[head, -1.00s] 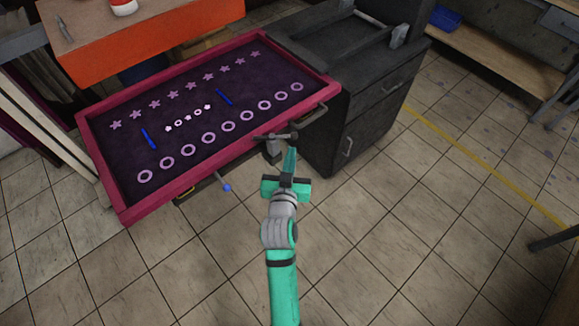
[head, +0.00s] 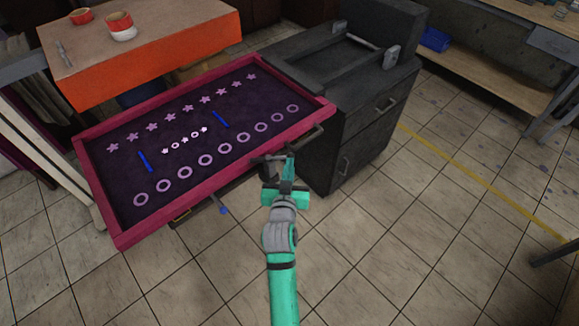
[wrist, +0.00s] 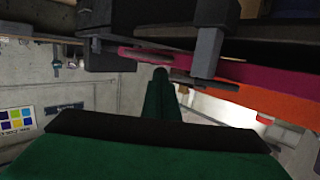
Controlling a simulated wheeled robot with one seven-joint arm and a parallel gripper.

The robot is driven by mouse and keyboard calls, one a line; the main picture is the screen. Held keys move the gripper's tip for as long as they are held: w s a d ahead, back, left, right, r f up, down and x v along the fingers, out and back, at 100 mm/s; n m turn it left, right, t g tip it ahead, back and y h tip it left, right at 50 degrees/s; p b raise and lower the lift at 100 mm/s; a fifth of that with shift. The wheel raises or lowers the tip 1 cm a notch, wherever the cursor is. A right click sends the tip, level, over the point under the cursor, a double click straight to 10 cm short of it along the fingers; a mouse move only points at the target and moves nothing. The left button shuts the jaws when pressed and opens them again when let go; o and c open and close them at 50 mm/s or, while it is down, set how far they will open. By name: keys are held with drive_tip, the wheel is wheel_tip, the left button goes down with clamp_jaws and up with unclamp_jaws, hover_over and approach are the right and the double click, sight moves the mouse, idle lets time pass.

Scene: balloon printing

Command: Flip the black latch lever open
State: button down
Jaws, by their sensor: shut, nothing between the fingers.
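The black latch lever (head: 264,159) is a dark bar on a bracket at the front edge of the pink-red frame (head: 215,170), near its right end. My gripper (head: 290,158) is shut and empty, its teal fingers pointing up and away just right of the lever. In the head view they overlap the bracket area; I cannot tell whether they touch it. In the wrist view my closed fingertips (wrist: 162,78) lie near the dark underside of the frame, and a dark post (wrist: 207,52) hangs to their right.
A dark cabinet (head: 365,130) with drawers stands right of the frame. A blue-tipped rod (head: 222,210) sticks out below the front edge. An orange-fronted table (head: 150,70) stands behind.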

sight(293, 155)
drive_tip(key=shift+w+d, duration=0.2)
drive_tip(key=shift+w, duration=0.5)
drive_tip(key=shift+w+d, duration=0.25)
drive_tip(key=shift+w, duration=0.5)
drive_tip(key=shift+w+d, duration=0.2)
drive_tip(key=shift+w, duration=0.5)
drive_tip(key=shift+w, duration=0.1)
drive_tip(key=s+d+r, duration=0.2)
drive_tip(key=s+d, duration=0.4)
drive_tip(key=s, duration=0.6)
drive_tip(key=shift+d+r, duration=0.15)
drive_tip(key=shift+r, duration=0.2)
drive_tip(key=shift+f, duration=0.1)
